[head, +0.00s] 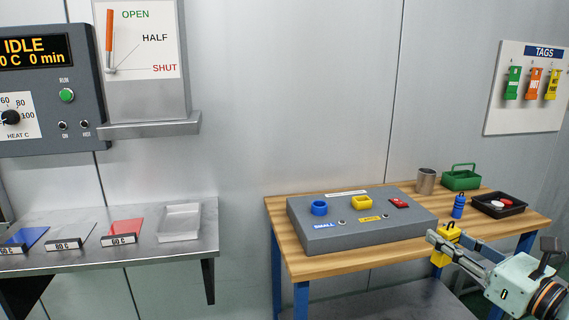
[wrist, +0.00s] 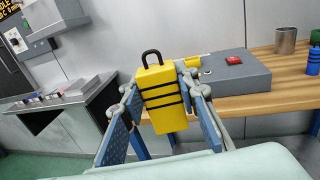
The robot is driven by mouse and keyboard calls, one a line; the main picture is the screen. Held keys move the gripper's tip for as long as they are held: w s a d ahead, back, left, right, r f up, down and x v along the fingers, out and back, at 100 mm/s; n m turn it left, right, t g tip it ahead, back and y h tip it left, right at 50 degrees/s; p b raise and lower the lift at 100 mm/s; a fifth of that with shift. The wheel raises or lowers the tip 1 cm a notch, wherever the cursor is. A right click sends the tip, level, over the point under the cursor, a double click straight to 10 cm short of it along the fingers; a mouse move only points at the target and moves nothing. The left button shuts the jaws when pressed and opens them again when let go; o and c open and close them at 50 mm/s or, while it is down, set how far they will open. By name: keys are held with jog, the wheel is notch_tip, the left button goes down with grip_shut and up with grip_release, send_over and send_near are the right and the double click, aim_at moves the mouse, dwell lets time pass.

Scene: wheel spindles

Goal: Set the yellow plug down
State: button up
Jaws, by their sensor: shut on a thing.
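The yellow plug (head: 447,246) is a yellow block with dark bands and a dark loop handle on top. It also shows in the middle of the wrist view (wrist: 162,98). My gripper (head: 449,248) is shut on it, with a finger on each side. In the head view the plug appears at the front edge of the wooden table (head: 380,263), right of the grey box. In the wrist view it looks upright, with the table behind it. I cannot tell whether it touches anything below.
A grey box (head: 360,232) with a blue ring (head: 319,208), a yellow socket (head: 362,202) and a red part (head: 398,203) stands on the table. A blue plug (head: 459,207), metal cup (head: 426,181), green basket (head: 461,178) and black tray (head: 498,212) stand to its right.

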jog(key=w+a+f+n+g+y, duration=0.25)
jog(key=a+f, duration=0.25)
jog(key=a, duration=0.3)
jog(key=w+a+f+n+g+y, duration=0.2)
jog(key=a+f+y, duration=0.2)
jog(key=a+f, duration=0.3)
jog(key=w+a+f+n+g+y, duration=0.2)
jog(key=a+f+n+y, duration=0.15)
jog(key=a, duration=0.55)
notch_tip(320, 180, up, 11)
jog(key=m+h+p, duration=0.1)
jog(key=p, duration=1.7)
jog(key=shift+r, duration=0.15)
